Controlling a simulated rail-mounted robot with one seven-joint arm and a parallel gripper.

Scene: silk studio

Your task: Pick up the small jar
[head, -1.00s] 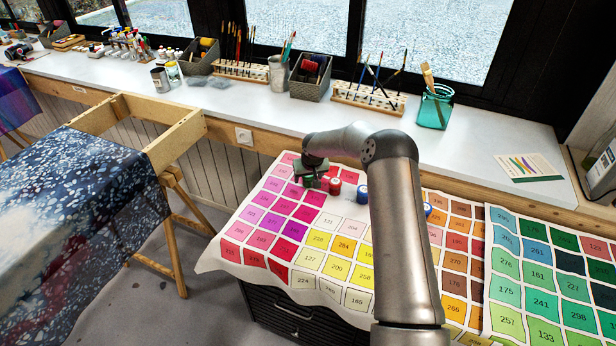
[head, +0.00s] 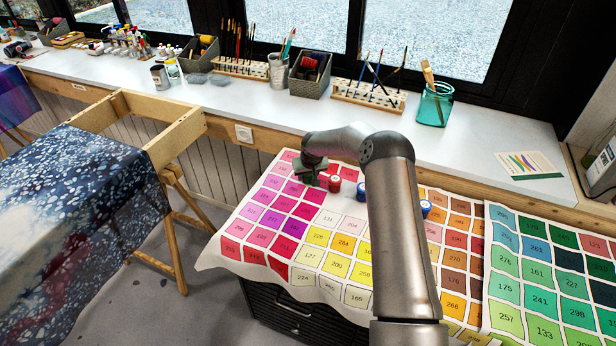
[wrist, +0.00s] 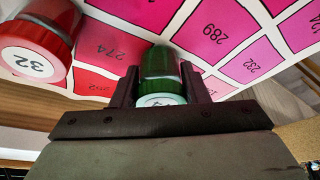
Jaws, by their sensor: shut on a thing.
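A small green jar (wrist: 160,64) with a pale round label face sits between the two dark fingers of my gripper (wrist: 161,78) in the wrist view. The fingers are shut on its sides. In the head view my gripper (head: 310,176) is over the pink squares of the colour chart cloth, and the jar is too small and covered to make out there. I cannot tell whether the jar touches the cloth. A red jar (wrist: 40,38) labelled 32 is beside it, apart from the fingers; it also shows in the head view (head: 335,184).
Blue-lidded jars (head: 361,191) stand on the cloth to the right, partly behind my arm. The numbered chart cloth (head: 212,255) covers a dark cabinet (head: 290,318). A white sill (head: 300,110) behind holds brushes and pots. A wooden frame table stands at left.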

